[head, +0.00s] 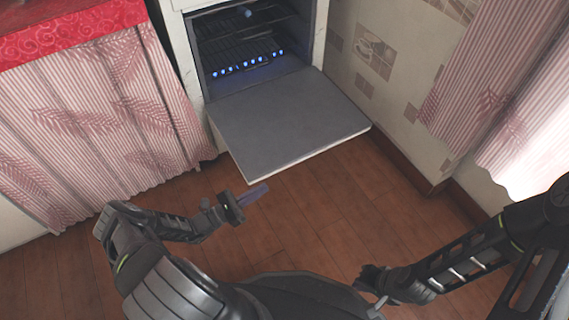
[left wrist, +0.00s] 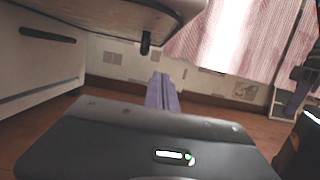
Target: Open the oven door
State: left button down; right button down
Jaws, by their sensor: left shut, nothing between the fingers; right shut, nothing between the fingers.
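The oven door (head: 285,122) is folded down and lies about level in front of the oven (head: 250,45), whose lit inside and racks show. In the left wrist view the door (left wrist: 120,12) is seen from below at the top, with a dark handle (left wrist: 145,43) hanging beneath it. My left gripper (head: 255,194) is shut and empty, below and in front of the door's near left corner, apart from it. Its closed fingers (left wrist: 162,92) show in the left wrist view. My right gripper (left wrist: 296,96) is shut at the right of the left wrist view; its fingers are unclear in the head view.
A striped curtain under a red oilcloth counter (head: 70,32) stands left of the oven. A tiled wall (head: 375,60) and more curtain (head: 505,90) are on the right. The wooden floor (head: 330,205) before the door is clear.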

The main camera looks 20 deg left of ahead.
pick_arm(q)
jog(key=shift+a+r, duration=0.1)
jog(key=shift+a, duration=0.25)
jog(key=shift+d, duration=0.1)
jog(key=w+d+r+b, duration=0.1)
jog(key=w+d+r, duration=0.5)
jog(key=w, duration=0.1)
jog(key=shift+w+r, duration=0.2)
jog(key=shift+d, duration=0.1)
dwell(0.4)
